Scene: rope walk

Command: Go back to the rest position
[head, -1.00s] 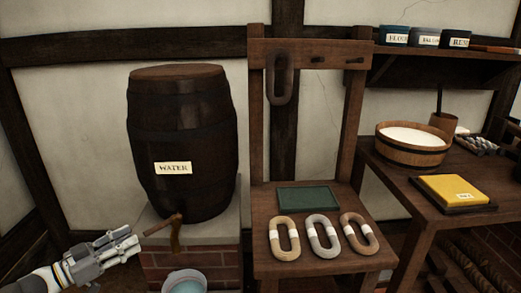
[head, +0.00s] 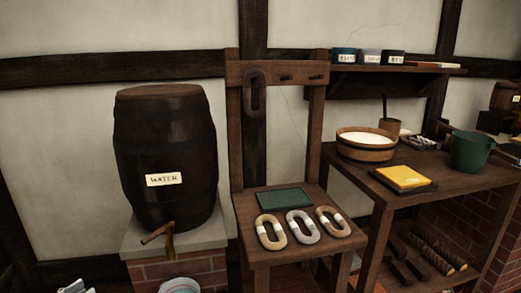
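My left gripper (head: 76,287) shows only as a small part at the bottom left edge of the head view; its fingers are mostly cut off, so I cannot tell its opening. It is below and left of the water barrel (head: 165,155) and apart from it.
A wooden rack (head: 277,251) holds several rope coils and a green pad (head: 284,198). At right, a table (head: 455,183) carries a wooden bowl (head: 367,152), a yellow block (head: 404,177) and a green bucket (head: 470,153).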

